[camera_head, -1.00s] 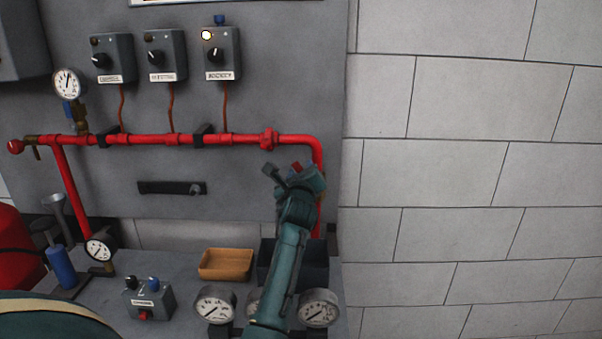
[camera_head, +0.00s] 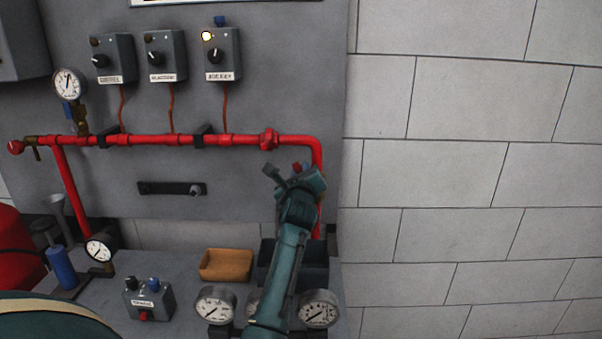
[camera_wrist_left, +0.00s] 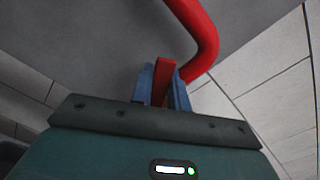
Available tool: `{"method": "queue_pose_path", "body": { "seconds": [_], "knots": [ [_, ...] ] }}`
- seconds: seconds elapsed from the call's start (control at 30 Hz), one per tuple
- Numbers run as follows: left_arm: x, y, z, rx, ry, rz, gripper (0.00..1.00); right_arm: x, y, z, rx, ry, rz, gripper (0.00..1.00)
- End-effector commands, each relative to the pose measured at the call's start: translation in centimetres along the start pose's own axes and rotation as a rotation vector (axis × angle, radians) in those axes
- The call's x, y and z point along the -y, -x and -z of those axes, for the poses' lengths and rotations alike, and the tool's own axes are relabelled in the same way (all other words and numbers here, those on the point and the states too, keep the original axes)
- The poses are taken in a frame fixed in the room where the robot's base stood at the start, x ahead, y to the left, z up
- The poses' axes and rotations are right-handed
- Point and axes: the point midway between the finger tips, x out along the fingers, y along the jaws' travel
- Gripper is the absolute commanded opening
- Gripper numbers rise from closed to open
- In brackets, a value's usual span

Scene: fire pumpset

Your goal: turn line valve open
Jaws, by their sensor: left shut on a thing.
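The red pipe (camera_head: 235,140) runs along the grey panel and bends down at its right end. My left gripper (camera_head: 297,171) is at the vertical part of this pipe, just below the bend. In the left wrist view, its two blue fingers (camera_wrist_left: 162,88) are shut on a red lever (camera_wrist_left: 164,70), which I take to be the line valve's handle. The red pipe curves close behind it. In the head view only a small red bit of the lever shows, and my arm hides the valve body. My right gripper is not in view.
Three switch boxes (camera_head: 166,57) hang above the pipe, the right one with a lit lamp. On the bench (camera_head: 185,270) are a wooden tray (camera_head: 226,279), a dark bin (camera_head: 315,268), round gauges (camera_head: 319,309) and a small control box (camera_head: 148,300). A bare block wall (camera_head: 460,170) is at the right.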

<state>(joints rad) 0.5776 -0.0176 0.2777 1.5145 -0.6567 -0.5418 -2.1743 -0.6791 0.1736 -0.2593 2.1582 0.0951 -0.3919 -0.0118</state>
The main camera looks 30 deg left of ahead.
Motion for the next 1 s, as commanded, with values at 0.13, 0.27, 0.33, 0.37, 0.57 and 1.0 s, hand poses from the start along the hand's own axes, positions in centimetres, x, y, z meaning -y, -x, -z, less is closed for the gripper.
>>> {"method": "queue_pose_path", "body": {
  "seconds": [0.13, 0.27, 0.33, 0.37, 0.57, 1.0],
  "knots": [
    [0.5, 0.0, -0.3, 0.000, -0.045, 0.000, 0.00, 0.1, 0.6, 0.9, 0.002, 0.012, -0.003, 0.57],
    [1.1, 0.0, -0.4, -0.002, -0.117, 0.001, 0.00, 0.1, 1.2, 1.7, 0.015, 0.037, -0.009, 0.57],
    [1.5, 0.0, -0.4, -0.002, -0.164, 0.001, 0.00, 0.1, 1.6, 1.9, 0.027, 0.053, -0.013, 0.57],
    [1.6, 0.0, -0.4, -0.002, -0.187, 0.000, 0.00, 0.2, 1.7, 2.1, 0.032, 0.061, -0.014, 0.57],
    [2.6, 0.0, -0.1, -0.002, -0.333, 0.000, 0.00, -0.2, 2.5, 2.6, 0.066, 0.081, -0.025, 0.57],
    [3.9, 0.0, 1.0, -0.002, -0.547, -0.001, 0.00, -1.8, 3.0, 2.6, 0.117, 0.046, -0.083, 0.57]
  ]
}}
